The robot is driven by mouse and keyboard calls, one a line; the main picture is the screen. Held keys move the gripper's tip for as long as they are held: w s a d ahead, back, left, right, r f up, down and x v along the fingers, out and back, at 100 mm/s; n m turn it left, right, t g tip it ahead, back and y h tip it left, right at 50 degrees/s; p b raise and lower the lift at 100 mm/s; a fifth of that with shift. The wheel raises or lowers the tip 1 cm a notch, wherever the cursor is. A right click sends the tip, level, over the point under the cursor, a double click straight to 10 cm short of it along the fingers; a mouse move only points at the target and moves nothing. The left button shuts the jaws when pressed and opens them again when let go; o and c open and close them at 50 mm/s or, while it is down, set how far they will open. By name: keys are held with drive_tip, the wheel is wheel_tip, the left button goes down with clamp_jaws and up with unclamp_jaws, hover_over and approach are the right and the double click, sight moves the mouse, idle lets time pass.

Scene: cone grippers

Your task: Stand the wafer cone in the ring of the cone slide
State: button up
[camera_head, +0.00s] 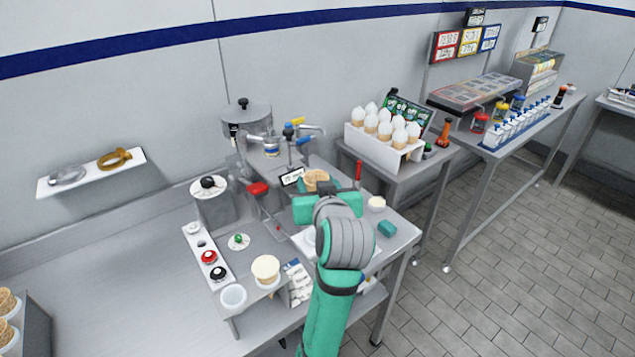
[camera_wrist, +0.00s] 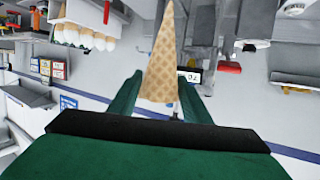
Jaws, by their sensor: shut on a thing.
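My gripper (camera_head: 322,203) is shut on the wafer cone, with one green finger on each side of it in the wrist view (camera_wrist: 160,92). The cone (camera_wrist: 161,60) is tan with a waffle pattern, and its narrow tip points to the top of the wrist view, which shows the room upside down. In the head view the tan round top of the cone (camera_head: 317,176) shows just beyond my gripper. I cannot make out the ring of the cone slide; my gripper and arm cover part of that counter.
A dispenser with a red handle (camera_head: 257,188) stands left of my gripper. A small labelled sign (camera_head: 291,177) is close by on the left. A white rack (camera_head: 380,145) of white-topped cones is behind right. The left counter is largely clear.

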drive_tip(key=shift+s+a, duration=0.2)
drive_tip(key=shift+s, duration=0.05)
drive_tip(key=shift+a+f, duration=0.1)
drive_tip(key=shift+f, duration=0.15)
drive_tip(key=shift+d+f, duration=0.2)
drive_tip(key=shift+f, duration=1.15)
drive_tip(key=shift+w+f, duration=0.1)
drive_tip(key=shift+f, duration=1.2)
drive_tip(key=shift+w, duration=0.1)
drive_tip(key=shift+a, duration=0.2)
drive_tip(key=shift+d, duration=0.3)
